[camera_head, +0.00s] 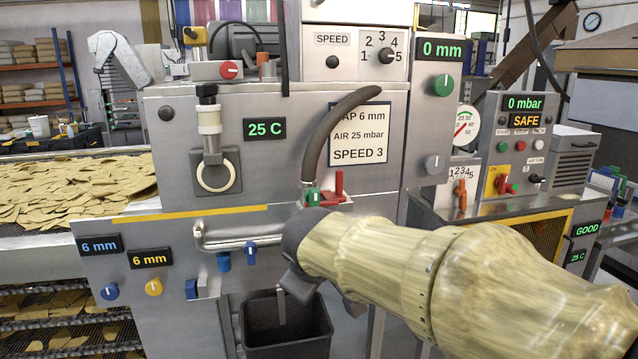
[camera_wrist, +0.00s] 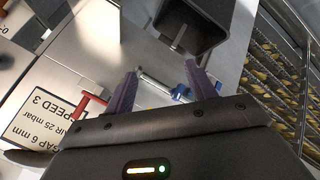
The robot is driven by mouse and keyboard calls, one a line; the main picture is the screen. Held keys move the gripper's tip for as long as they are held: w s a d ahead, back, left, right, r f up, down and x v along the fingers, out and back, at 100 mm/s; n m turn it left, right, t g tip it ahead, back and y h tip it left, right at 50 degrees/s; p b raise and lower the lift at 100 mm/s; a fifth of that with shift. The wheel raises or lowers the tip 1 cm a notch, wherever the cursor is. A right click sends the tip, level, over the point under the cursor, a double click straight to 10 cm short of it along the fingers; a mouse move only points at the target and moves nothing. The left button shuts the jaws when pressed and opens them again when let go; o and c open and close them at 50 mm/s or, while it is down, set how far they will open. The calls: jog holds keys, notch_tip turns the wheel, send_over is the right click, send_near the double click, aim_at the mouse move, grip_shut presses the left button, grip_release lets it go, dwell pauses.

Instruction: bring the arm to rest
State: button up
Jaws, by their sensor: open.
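My pale, streaked arm reaches in from the lower right in the head view. Its dark wrist is in front of the grey machine, and my gripper (camera_head: 298,284) points down, above and in front of a black bin (camera_head: 288,348). In the wrist view the two purple-grey fingers of my gripper (camera_wrist: 163,70) stand well apart with nothing held between them. A metal bar and a blue knob (camera_wrist: 181,93) on the machine front show beyond the fingers. The wrist hides part of the machine front in the head view.
A red lever (camera_head: 338,188) and a metal rail (camera_head: 235,231) are close to my wrist. A dark curved piece (camera_head: 335,130) rises above it. A belt of chips (camera_head: 70,188) lies left. A control box reading 0 mbar SAFE (camera_head: 525,112) stands right.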

jog(key=s+d+f+m+g+p, duration=0.4)
jog(key=s+d+f+m, duration=0.7)
jog(key=d+f, duration=0.5)
jog(key=s+f+g, duration=0.1)
jog(key=s, duration=0.1)
jog(key=shift+s+f+g, duration=0.3)
jog(key=shift+s+g, duration=0.1)
jog(key=shift+d, duration=0.1)
jog(key=c, duration=0.4)
jog(key=shift+c, duration=0.2)
